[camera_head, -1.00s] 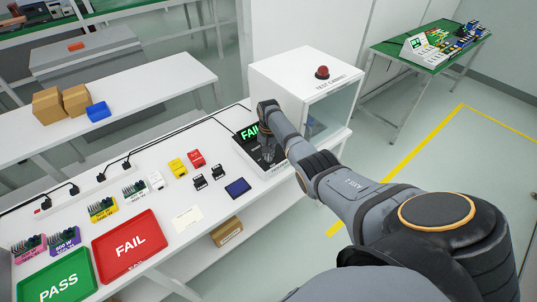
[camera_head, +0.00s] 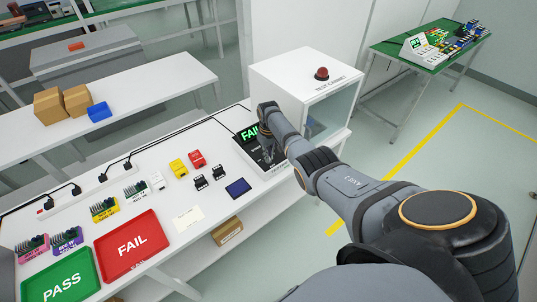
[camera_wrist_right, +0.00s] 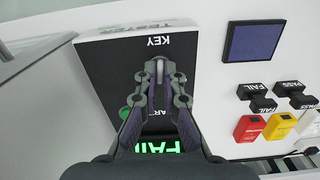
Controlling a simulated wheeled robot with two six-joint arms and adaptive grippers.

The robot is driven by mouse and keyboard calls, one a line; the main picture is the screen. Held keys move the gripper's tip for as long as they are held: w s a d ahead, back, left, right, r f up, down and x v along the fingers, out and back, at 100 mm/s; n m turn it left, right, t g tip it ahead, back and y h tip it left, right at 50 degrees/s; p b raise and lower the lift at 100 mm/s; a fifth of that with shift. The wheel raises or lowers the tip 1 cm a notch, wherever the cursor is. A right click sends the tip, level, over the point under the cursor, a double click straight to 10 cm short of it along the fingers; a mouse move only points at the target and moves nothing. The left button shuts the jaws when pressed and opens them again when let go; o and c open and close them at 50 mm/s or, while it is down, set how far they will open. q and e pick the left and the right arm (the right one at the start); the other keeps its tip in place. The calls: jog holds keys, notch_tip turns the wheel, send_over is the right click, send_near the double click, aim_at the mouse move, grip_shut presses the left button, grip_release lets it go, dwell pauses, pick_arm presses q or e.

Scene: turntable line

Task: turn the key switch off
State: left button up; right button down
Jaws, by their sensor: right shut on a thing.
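The tester (camera_head: 249,155) stands on the white bench in front of the test cabinet, and its screen (camera_head: 248,133) reads FAIL in green. In the right wrist view its dark panel (camera_wrist_right: 108,65) carries the word KEY, upside down. My right gripper (camera_wrist_right: 161,62) is over this panel, with its fingertips shut on the key switch (camera_wrist_right: 161,71) just below that word. Only a thin pale strip of the key shows between the fingers, and its turn angle is hard to read. A green button (camera_wrist_right: 125,114) is partly covered by a finger. My left gripper is not in view.
The test cabinet (camera_head: 300,82), with a red button (camera_head: 322,73) on top, stands close behind the tester. A dark blue pad (camera_head: 238,187), black FAIL and PASS stamps, and red and yellow blocks lie left of it. Red FAIL (camera_head: 105,256) and green PASS trays are farther left.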

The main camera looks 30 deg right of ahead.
jog(key=n, duration=0.5)
jog(key=shift+n, duration=2.6)
jog(key=c, duration=1.5)
grip_release()
jog(key=shift+r, duration=0.1)
notch_tip(320, 180, up, 12)
jog(key=shift+f, duration=0.1)
